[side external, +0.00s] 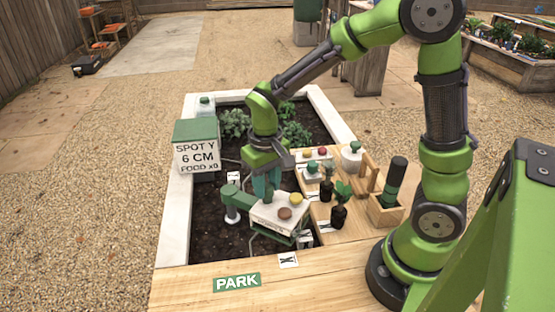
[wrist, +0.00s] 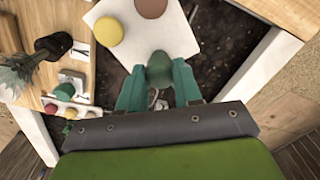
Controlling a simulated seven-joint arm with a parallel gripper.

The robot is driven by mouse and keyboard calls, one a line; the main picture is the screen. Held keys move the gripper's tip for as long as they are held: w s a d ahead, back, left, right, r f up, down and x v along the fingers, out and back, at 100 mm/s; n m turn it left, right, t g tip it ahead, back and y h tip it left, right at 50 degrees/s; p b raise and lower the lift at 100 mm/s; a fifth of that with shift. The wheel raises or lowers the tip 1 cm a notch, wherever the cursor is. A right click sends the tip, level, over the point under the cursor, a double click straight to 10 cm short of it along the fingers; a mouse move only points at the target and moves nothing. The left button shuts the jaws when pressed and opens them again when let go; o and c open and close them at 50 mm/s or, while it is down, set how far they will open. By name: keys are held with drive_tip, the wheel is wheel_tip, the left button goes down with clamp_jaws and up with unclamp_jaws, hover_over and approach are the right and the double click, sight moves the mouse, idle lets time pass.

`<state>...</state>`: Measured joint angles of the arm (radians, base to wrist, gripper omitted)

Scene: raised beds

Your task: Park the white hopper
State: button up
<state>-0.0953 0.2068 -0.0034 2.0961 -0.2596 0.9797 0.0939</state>
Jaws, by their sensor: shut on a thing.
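The white hopper (side external: 278,214) is a box with a yellow disc and a brown disc on top, over the soil at the bed's near end. It also shows at the top of the wrist view (wrist: 180,35). My gripper (side external: 266,193) is at its far left corner, pointing down. In the wrist view, the teal fingers (wrist: 158,82) are shut on a green rounded grip (wrist: 159,66) at the hopper's edge. A green PARK label (side external: 237,282) lies on the near wooden edge. Whether the hopper rests on the green parts below it is unclear.
A green arm with a metal cylinder (side external: 232,211) stands left of the hopper. A sign (side external: 196,157) reads "SPOT Y 6 CM FOOD x0". Potted seedlings (side external: 338,213) and a wooden caddy (side external: 384,213) crowd the right-hand board. An X card (side external: 288,260) lies in front.

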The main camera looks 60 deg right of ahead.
sight(252, 212)
drive_tip(key=shift+a, duration=0.65)
drive_tip(key=shift+w+a, duration=0.1)
drive_tip(key=shift+a, duration=0.8)
drive_tip(key=shift+w+a, duration=0.2)
drive_tip(key=shift+a, duration=0.65)
drive_tip(key=shift+w+a, duration=0.35)
drive_tip(key=shift+a, duration=0.5)
